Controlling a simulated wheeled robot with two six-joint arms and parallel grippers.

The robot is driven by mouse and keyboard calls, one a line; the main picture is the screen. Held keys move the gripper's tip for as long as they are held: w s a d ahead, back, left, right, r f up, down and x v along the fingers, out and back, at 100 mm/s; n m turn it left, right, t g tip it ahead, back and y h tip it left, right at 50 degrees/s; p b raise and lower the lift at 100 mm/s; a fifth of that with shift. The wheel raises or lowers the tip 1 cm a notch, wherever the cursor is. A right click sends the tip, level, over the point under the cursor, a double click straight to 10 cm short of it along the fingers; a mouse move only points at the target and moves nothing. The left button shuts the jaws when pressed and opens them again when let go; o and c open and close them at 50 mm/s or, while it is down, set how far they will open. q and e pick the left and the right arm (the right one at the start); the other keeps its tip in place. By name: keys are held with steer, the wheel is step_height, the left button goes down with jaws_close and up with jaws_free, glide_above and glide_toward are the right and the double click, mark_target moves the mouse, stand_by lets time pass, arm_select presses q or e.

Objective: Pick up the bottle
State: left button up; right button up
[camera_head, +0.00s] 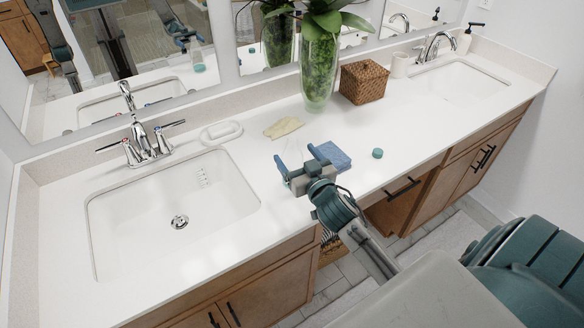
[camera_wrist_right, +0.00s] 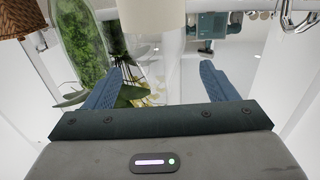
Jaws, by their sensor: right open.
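The bottle that shows clearly in the head view is a pale pump bottle (camera_head: 463,41) with a dark top. It stands upright at the back right of the counter, beside the far sink. My right gripper (camera_head: 298,163) is above the middle of the counter, well apart from it. Its blue-padded fingers are spread, also in the wrist view (camera_wrist_right: 163,90), with nothing held. A pale cylindrical thing (camera_wrist_right: 152,14) is cut off at the top of the wrist view; I cannot tell what it is. My left gripper is not directly visible.
A tall glass plant vase (camera_head: 318,75) and a wicker basket (camera_head: 363,82) stand along the mirror. A soap dish (camera_head: 221,132), a beige cloth (camera_head: 284,128) and a small teal round object (camera_head: 377,153) lie on the counter (camera_head: 260,265). Sinks lie at either side.

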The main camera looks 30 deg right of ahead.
steer(key=shift+w+d+p, duration=0.15)
steer(key=shift+w+p, duration=0.4)
steer(key=shift+w, duration=0.15)
steer(key=w, duration=0.1)
steer(key=w+p, duration=0.1)
steer(key=w, duration=0.1)
steer(key=shift+w+d+f+p, duration=0.1)
steer(key=shift+d+f+p, duration=0.15)
steer(key=shift+p, duration=0.1)
steer(key=shift+w+f, duration=0.2)
steer(key=shift+w, duration=0.15)
steer(key=shift+s, duration=0.1)
steer(key=shift+c, duration=0.5)
steer(key=c, duration=1.4)
steer(key=shift+o, duration=0.2)
steer(key=shift+r, duration=0.2)
